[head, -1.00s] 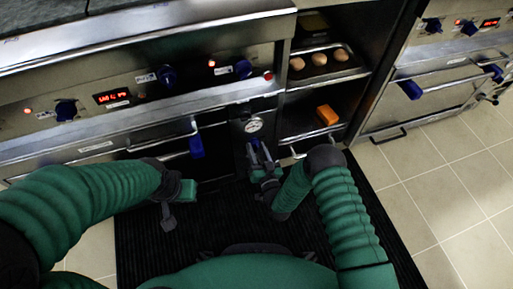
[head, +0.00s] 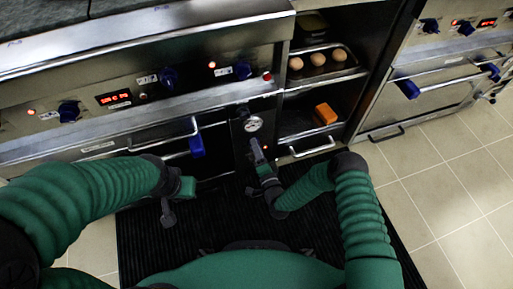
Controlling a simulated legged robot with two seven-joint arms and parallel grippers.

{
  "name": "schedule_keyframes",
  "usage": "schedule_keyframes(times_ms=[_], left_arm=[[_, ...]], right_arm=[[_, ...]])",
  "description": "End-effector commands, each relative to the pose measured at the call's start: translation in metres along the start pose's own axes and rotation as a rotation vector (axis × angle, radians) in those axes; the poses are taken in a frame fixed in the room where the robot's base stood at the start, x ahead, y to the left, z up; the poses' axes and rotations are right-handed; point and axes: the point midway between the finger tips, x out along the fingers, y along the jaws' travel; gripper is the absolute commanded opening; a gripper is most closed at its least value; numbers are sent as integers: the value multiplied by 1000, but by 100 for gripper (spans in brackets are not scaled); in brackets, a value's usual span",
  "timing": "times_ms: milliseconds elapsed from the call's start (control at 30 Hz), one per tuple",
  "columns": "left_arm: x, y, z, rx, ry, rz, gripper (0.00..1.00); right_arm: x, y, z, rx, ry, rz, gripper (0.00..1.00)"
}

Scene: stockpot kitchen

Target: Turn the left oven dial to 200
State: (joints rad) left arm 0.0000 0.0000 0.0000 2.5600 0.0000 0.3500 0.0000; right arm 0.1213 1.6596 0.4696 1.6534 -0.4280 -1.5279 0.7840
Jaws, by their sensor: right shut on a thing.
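A round white-faced gauge (head: 253,123) sits on a dark panel at the right end of the left oven front. My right gripper (head: 256,148) is just below the gauge, shut on a small dial there. The dial is almost wholly hidden by the fingers, and its setting cannot be read. My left gripper (head: 168,214) hangs over the dark mat, in front of the oven and apart from it. Its fingers are too unclear to tell whether they are open.
Blue knobs (head: 69,111) and red displays line the panel above. A blue-gripped oven handle (head: 197,145) juts out left of my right gripper. An open shelf at right holds several round brownish items (head: 318,58) and an orange block (head: 325,114). Tiled floor at right is clear.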

Motion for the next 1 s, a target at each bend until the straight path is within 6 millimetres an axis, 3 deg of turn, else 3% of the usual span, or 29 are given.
schedule_keyframes(times_ms=[1000], left_arm=[[28, 0, 7, 0, 0, 0, 0]], right_arm=[[-2, 13, 0, 964, 11, 11, 0]])
